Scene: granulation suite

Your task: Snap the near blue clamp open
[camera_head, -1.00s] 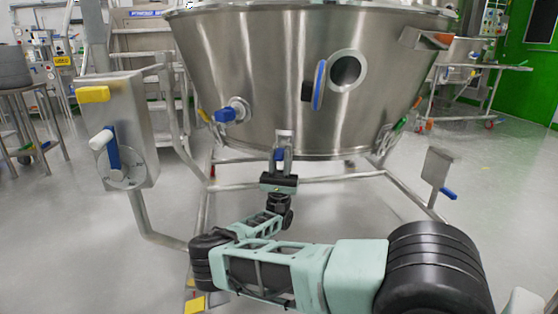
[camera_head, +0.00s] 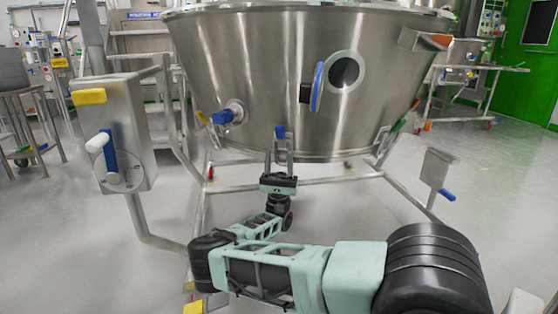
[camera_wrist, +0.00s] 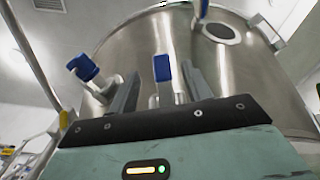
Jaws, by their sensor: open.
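The near blue clamp (camera_head: 280,132) is at the lower front edge of the steel bowl (camera_head: 255,80). Its blue handle points up. My gripper (camera_head: 280,154) is just below the blue handle, with its fingers pointing up toward the bowl. In the wrist view the blue clamp (camera_wrist: 162,68) stands upright on a metal stem between the two fingers of my gripper (camera_wrist: 158,88). Gaps show on both sides of it, so the fingers are apart. I cannot tell whether either finger touches it.
Another blue-handled fitting (camera_head: 225,116) is on the bowl's left side. A steel box with a blue lever (camera_head: 110,148) stands at the left. Frame tubes run below the bowl.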

